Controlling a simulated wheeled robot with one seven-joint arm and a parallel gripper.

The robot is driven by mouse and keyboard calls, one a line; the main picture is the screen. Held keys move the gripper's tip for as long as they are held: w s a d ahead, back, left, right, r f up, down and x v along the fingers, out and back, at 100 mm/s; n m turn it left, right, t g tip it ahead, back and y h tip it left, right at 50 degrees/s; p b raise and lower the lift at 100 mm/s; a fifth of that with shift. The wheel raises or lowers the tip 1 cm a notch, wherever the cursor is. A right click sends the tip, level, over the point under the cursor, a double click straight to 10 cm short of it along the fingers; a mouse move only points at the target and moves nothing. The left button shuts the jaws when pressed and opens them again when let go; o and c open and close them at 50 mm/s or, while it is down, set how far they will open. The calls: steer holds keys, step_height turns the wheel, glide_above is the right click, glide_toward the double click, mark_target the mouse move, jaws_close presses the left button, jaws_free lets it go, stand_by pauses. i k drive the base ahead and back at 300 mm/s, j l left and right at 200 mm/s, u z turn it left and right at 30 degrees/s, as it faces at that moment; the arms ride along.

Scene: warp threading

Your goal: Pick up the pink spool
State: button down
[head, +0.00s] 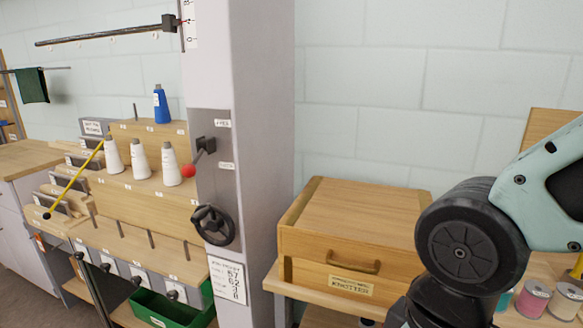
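A pink spool (532,300) stands at the lower right, on or near the wooden surface right of the drawer box.
A wooden drawer box (350,262) labelled KNOTTER sits left of my arm. A grey column (262,130) with a red-knobbed lever (190,170) and a black handwheel (213,226) stands mid-left. Left of it, a stepped wooden rack (150,200) carries white cones and a blue cone (161,108).

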mark_target(534, 296)
steer(key=i+j+z, duration=0.1)
steer(key=i, duration=0.35)
steer(key=j+z, duration=0.1)
steer(key=z, duration=1.7)
